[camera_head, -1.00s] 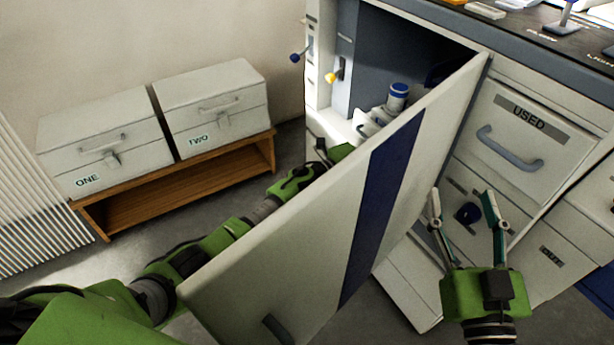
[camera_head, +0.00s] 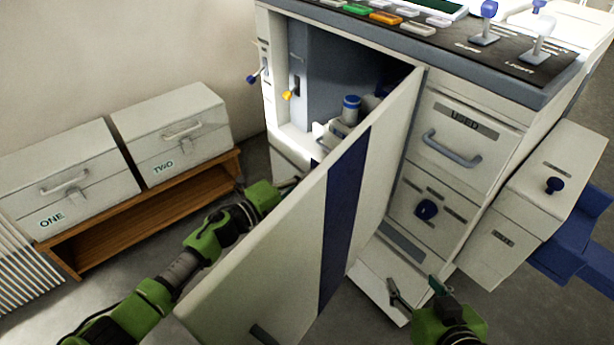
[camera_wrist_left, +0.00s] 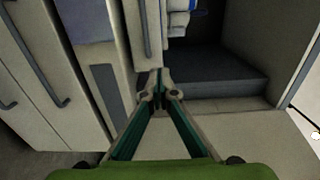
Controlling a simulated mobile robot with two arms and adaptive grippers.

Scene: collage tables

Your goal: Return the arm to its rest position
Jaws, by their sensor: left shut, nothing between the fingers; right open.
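My left arm comes in from the left behind the open cabinet door (camera_head: 290,235). Its gripper (camera_head: 290,183) is near the door's far side, partly hidden by it. In the left wrist view the left gripper (camera_wrist_left: 158,90) is shut with nothing between its fingers, in front of the cabinet opening. My right gripper (camera_head: 415,292) is open and empty, low in front of the machine's lower drawers. The two right fingers stand apart.
The open cabinet holds a white container with a blue lid (camera_head: 351,108). A drawer marked USED (camera_head: 465,140) is right of the door. White boxes ONE (camera_head: 70,185) and TWO (camera_head: 175,140) rest on a wooden bench (camera_head: 150,215). Grey floor lies between bench and door.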

